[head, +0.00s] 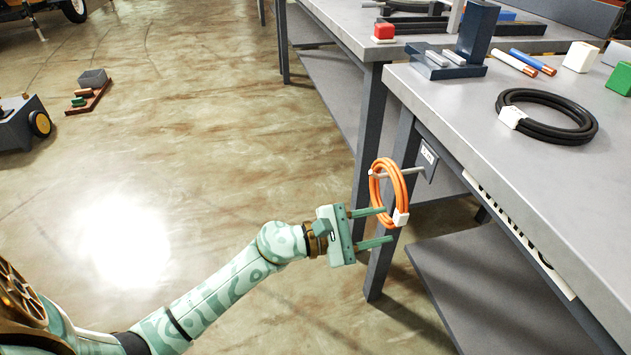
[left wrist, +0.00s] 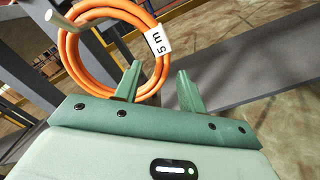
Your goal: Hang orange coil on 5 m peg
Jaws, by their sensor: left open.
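The orange coil (head: 376,196) hangs on a grey peg (head: 396,173) that sticks out from a dark plate (head: 428,160) on the table leg. The plate's lettering is too small to read. The coil's white tag (head: 401,218) reads 5 m in the left wrist view (left wrist: 159,42), where the coil (left wrist: 74,62) loops around the peg (left wrist: 58,20). My left gripper (head: 387,225) is open, its fingers apart beside the coil's lower part. One finger overlaps the coil in the left wrist view (left wrist: 160,80); I cannot tell whether they touch. My right gripper is not in view.
A black coil (head: 575,133) lies on the grey table (head: 470,110) above the peg. A dark blue stand (head: 475,40), white block (head: 580,57) and green block (head: 619,79) also stand there. A lower shelf (head: 470,290) juts out right of my gripper. The floor at left is mostly clear.

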